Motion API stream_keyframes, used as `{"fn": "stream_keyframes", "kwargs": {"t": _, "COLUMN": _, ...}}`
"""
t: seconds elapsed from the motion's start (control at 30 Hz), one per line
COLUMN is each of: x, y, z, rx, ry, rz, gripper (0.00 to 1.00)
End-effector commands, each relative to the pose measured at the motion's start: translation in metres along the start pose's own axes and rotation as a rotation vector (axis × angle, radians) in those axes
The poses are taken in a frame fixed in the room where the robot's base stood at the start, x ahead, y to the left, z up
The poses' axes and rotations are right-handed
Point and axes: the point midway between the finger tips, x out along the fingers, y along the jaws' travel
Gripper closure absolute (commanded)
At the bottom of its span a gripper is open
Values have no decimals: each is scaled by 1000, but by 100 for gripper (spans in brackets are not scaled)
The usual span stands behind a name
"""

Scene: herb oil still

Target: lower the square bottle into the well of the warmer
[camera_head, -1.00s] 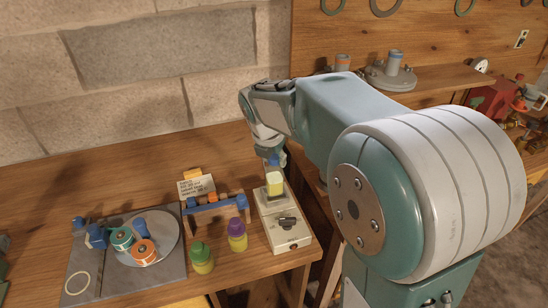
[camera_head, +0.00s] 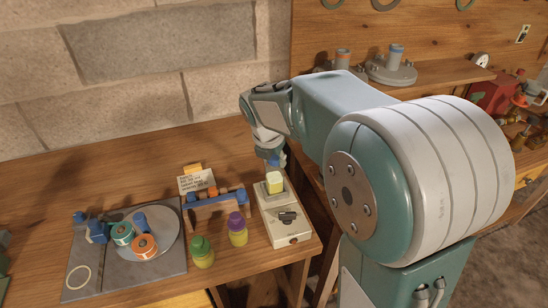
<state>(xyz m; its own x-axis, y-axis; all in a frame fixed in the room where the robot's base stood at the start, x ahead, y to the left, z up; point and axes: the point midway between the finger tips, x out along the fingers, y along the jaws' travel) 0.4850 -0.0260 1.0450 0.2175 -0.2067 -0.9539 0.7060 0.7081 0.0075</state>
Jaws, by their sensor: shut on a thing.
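The square bottle (camera_head: 275,181), pale yellow, stands upright at the back end of the warmer (camera_head: 281,230), a cream box with a dark knob on top. The bottle's lower end is at the grey square top around the well (camera_head: 261,191). I cannot tell how deep it sits in the well. My gripper (camera_head: 273,158) is directly above the bottle and shut on its top. A blue part shows between them; the fingertips are small and partly hidden.
A green-capped bottle (camera_head: 201,254) and a purple-capped bottle (camera_head: 237,232) stand left of the warmer. A wooden rack (camera_head: 217,210) and a note card (camera_head: 196,184) are behind them. A grey plate with spools (camera_head: 110,275) lies further left. The table's front edge is close.

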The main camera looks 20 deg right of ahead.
Motion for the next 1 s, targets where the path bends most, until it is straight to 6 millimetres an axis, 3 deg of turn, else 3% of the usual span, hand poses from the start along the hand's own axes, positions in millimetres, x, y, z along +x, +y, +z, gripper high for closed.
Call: {"fn": "stream_keyframes", "kwargs": {"t": 1.0, "x": 8, "y": 0, "z": -3, "rx": 0, "ry": 0, "rz": -1, "gripper": 100}}
